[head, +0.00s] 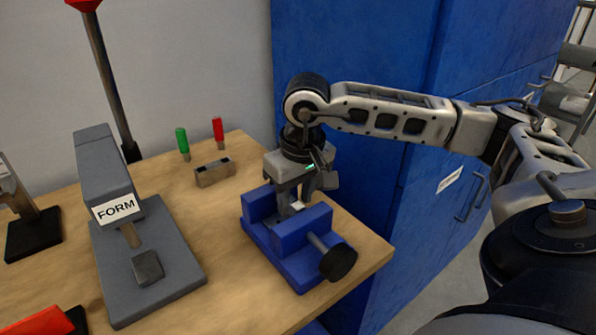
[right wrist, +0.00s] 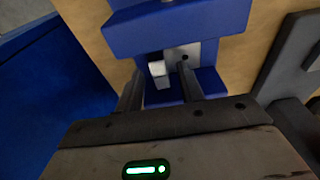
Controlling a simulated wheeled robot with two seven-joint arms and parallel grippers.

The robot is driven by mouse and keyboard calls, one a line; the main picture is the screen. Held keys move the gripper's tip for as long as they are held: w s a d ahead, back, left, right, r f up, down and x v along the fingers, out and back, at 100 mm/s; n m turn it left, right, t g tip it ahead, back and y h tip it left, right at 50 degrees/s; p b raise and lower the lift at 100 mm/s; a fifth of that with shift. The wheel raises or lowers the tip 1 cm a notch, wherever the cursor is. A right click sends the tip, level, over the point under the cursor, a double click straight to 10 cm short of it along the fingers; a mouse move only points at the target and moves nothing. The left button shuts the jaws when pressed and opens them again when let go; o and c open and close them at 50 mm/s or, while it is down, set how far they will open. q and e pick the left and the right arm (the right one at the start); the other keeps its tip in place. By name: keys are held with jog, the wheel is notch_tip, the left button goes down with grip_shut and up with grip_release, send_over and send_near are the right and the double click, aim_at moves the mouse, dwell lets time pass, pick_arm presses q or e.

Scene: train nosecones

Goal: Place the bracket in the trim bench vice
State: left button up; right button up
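The trim bench vice (head: 290,260) is blue with a dark round handle knob and stands at the table's right end. The bracket (head: 297,205) is a small pale metal piece low between its jaws, largely hidden by my gripper. In the right wrist view the bracket (right wrist: 160,70) shows a bright face and a grey plate with a dark hole, close to the blue vice (right wrist: 180,32). My right gripper (head: 302,198) points down over the vice. Its fingers (right wrist: 160,75) are apart on either side of the bracket, with a gap visible at the left finger. My left gripper is out of view.
A grey press marked FORM (head: 110,180) stands left of the vice. Behind are a small slotted block (head: 215,173) and green (head: 182,141) and red (head: 218,129) handled tools. A blue cabinet (head: 350,45) stands behind and to the right.

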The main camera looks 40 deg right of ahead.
aim_at(301, 208)
notch_tip(301, 208, up, 12)
jog(key=s, duration=0.1)
jog(key=shift+s+f, duration=0.25)
jog(key=shift+s, duration=0.1)
jog(key=shift+a, duration=0.1)
